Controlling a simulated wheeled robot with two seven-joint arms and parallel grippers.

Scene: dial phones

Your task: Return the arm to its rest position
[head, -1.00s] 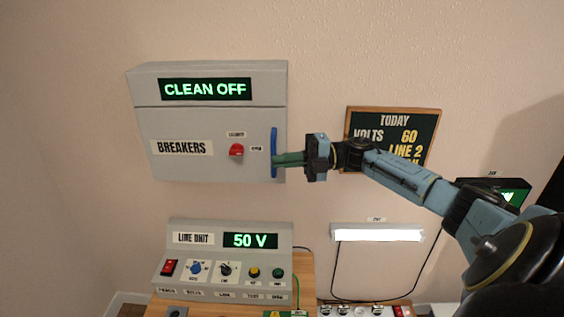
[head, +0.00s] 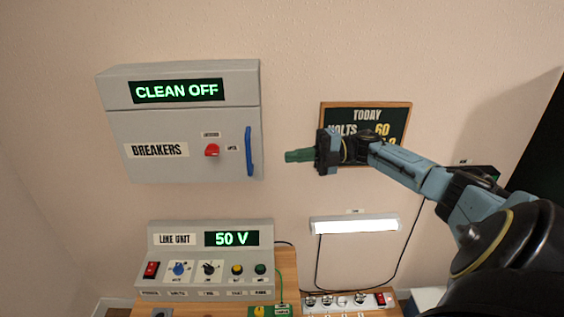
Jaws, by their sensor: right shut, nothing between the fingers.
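My right arm comes in from the right of the head view. My right gripper (head: 298,156), with green fingers, is shut and empty, pointing left. It hangs in front of the wall, a little right of the grey breaker box and apart from its blue handle (head: 249,151). The breaker box (head: 190,115) is closed and its display reads "CLEAN OFF". It also carries a red knob (head: 212,150). My left gripper is not in view.
A line unit (head: 205,270) showing "50 V" stands on a wooden table below the box. A "TODAY" board (head: 366,110) hangs behind my right wrist, partly hidden. A lit lamp (head: 355,224) and a power strip (head: 345,301) are lower right.

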